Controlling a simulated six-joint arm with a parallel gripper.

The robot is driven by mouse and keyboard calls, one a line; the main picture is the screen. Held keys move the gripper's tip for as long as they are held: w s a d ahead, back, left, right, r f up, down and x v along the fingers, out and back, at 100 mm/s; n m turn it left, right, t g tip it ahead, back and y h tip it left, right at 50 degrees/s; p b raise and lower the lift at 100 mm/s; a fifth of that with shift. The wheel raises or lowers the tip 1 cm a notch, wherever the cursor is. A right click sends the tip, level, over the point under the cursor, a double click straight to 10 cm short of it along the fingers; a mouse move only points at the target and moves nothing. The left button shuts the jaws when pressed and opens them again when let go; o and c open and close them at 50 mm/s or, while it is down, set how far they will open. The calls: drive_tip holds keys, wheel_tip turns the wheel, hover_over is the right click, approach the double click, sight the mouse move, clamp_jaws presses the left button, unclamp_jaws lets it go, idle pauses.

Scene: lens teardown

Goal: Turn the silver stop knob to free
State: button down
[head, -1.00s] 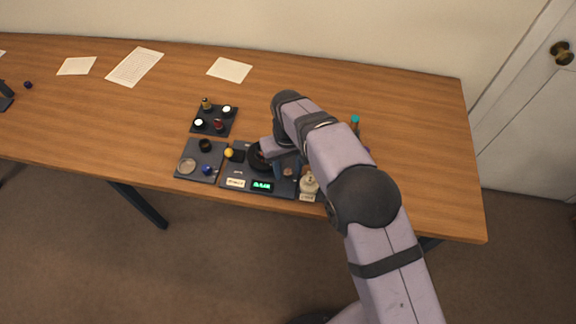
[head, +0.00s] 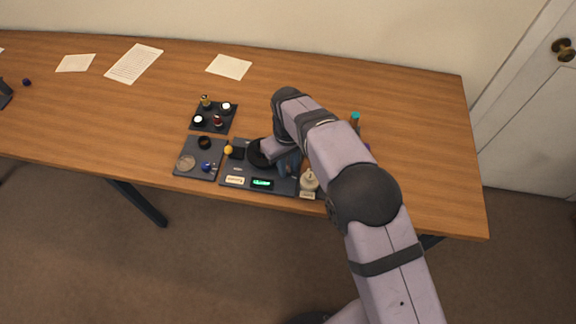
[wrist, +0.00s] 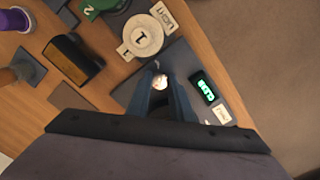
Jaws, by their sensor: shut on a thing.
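The silver knob (wrist: 161,82) shows in the wrist view, bright and small, between the tips of my gripper (wrist: 161,86). The fingers are shut on it. It sits at the dark panel (wrist: 188,62) that bears a lit green display (wrist: 203,87).
A pale round piece marked 1 (wrist: 143,37) stands close to the knob. A tray (head: 182,152) with a ring and a blue piece lies left of the panel. Another tray (head: 229,131) with several small pieces is behind. The table's back is mostly clear.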

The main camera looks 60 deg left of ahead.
sight(288, 169)
drive_tip(key=shift+n, duration=0.3)
drive_tip(key=c, duration=1.6)
unclamp_jaws()
drive_tip(key=shift+o, duration=0.2)
drive_tip(key=shift+r, duration=0.1)
drive_tip(key=shift+r+b, duration=1.05)
drive_tip(key=shift+r, duration=2.55)
